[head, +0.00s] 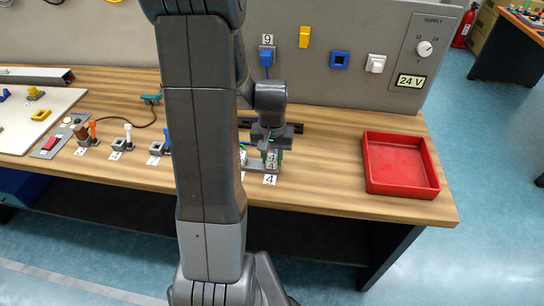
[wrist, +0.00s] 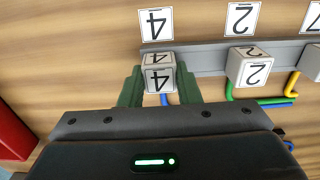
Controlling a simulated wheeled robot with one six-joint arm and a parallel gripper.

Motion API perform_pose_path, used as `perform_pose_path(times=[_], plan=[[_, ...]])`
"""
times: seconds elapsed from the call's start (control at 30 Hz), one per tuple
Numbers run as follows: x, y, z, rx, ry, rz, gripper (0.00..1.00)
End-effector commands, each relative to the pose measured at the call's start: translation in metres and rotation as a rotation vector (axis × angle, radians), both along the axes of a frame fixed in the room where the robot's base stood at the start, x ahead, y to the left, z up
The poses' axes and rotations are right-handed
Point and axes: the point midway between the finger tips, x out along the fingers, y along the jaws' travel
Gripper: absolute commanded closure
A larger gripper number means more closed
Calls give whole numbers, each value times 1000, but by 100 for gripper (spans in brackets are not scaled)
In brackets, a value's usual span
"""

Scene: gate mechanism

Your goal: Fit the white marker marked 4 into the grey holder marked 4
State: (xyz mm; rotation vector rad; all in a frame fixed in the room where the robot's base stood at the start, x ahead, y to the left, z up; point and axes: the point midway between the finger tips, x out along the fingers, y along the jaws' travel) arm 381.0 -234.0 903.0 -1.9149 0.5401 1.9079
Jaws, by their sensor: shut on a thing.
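My gripper (wrist: 158,80) is shut on the white marker (wrist: 159,78), a small cube with a black 4 on its faces, which sits between the green-grey fingers. In the head view my gripper (head: 271,158) is low over the table, just behind a flat card marked 4 (head: 270,180). In the wrist view that card (wrist: 157,24) lies beside a long grey rail (wrist: 210,60), which appears to be the holder. The marker overlaps the rail in the picture; I cannot tell whether it is seated or held just above. A blue wire shows under the marker.
In the wrist view a white cube marked 2 (wrist: 247,70) sits at the rail beside its card (wrist: 242,18), with green, blue and yellow wires near. A red tray (head: 400,163) stands at right in the head view. Several small holders are at left. A grey panel (head: 345,50) rises behind.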

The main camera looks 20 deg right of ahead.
Motion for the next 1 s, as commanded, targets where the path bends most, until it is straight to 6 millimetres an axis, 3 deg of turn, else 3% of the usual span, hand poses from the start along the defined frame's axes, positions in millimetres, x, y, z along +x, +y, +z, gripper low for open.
perform_pose_path(times=[0.1,0.13,0.23,0.4,0.77,1.0], plan=[[-1,1,-2,2,3,-1,94],[-1,1,-3,3,3,-1,72],[-1,1,-3,3,4,-1,72],[-2,1,-3,4,5,-1,44],[0,0,3,2,1,-1,44],[0,0,42,-1,-4,-1,44]])
